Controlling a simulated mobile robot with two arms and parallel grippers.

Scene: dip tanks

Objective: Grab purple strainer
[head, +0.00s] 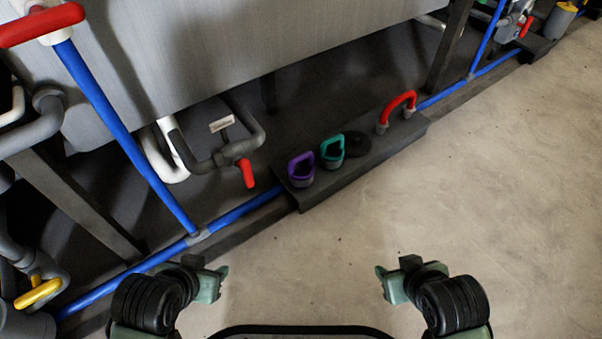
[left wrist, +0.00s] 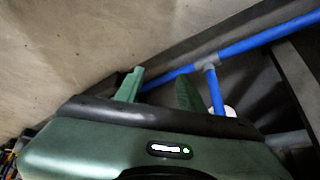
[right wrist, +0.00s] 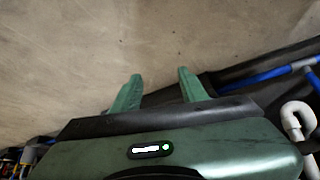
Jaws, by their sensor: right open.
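The purple strainer (head: 302,181), with a purple loop handle over a grey base, stands at the left end of a dark low shelf (head: 350,180) under the tank. My left gripper (head: 212,283) is open and empty, below and left of the strainer in the head view. It also shows in the left wrist view (left wrist: 158,88), fingers apart. My right gripper (head: 388,286) is open and empty, below and right of the strainer. It also shows in the right wrist view (right wrist: 158,88). Neither gripper touches the strainer, which I cannot make out in either wrist view.
A red-levered valve (head: 247,172) and blue pipes (head: 130,140) are to the left. The concrete floor (head: 480,200) in front is clear.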

